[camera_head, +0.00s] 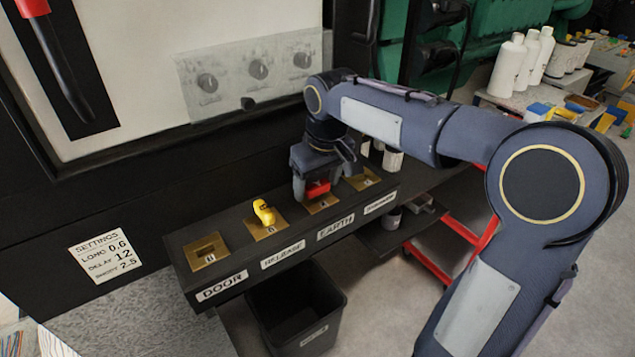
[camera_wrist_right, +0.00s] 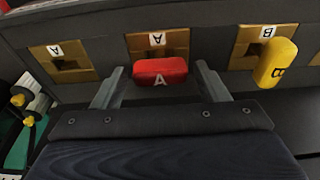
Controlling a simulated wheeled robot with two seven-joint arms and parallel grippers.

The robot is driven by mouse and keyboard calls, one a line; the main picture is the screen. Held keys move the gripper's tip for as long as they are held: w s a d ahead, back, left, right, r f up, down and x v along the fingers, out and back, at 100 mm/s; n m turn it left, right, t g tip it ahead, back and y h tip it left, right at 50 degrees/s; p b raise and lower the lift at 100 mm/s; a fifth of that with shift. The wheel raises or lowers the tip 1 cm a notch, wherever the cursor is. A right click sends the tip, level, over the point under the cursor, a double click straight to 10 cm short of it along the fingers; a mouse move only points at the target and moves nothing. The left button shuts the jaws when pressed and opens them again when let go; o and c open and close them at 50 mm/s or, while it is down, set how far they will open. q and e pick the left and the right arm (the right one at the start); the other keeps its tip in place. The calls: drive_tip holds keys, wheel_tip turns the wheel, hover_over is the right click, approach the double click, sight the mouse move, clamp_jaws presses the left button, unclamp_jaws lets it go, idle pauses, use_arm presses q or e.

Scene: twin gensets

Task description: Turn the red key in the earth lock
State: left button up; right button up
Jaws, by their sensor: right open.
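The red key (camera_head: 317,188), marked A, stands at the brass earth lock plate (camera_head: 322,205) on the black lock shelf. In the right wrist view the red key (camera_wrist_right: 160,71) sits between the two fingers of my right gripper (camera_wrist_right: 160,88), in front of the brass plate marked A (camera_wrist_right: 157,42). The fingers are apart, one on each side of the key, with gaps visible. In the head view my right gripper (camera_head: 318,182) is over the earth lock and hides part of the key. How the key sits in the slot is hidden. My left gripper is not in view.
A yellow key (camera_head: 264,212), marked B, stands in the release lock to the left. An empty brass door lock (camera_head: 207,251) is further left. Another brass plate (camera_head: 362,180) is on the right. A black bin (camera_head: 297,308) stands below the shelf. A dial panel (camera_head: 250,75) is behind.

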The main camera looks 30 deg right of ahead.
drive_tip(key=c, duration=1)
drive_tip(key=shift+o, duration=0.2)
drive_tip(key=m+p, duration=0.1)
drive_tip(key=m, duration=0.3)
drive_tip(key=shift+r+h, duration=0.1)
drive_tip(key=shift+h, duration=0.3)
drive_tip(key=m+p, duration=0.1)
drive_tip(key=m, duration=0.4)
drive_tip(key=shift+g+h, duration=0.3)
drive_tip(key=shift+h, duration=0.1)
drive_tip(key=m+p, duration=0.1)
drive_tip(key=m, duration=0.4)
drive_tip(key=shift+g+h, duration=0.4)
drive_tip(key=m, duration=0.4)
drive_tip(key=shift+g+p, duration=0.3)
drive_tip(key=shift+p, duration=0.05)
drive_tip(key=o, duration=1.2)
drive_tip(key=shift+c, duration=0.2)
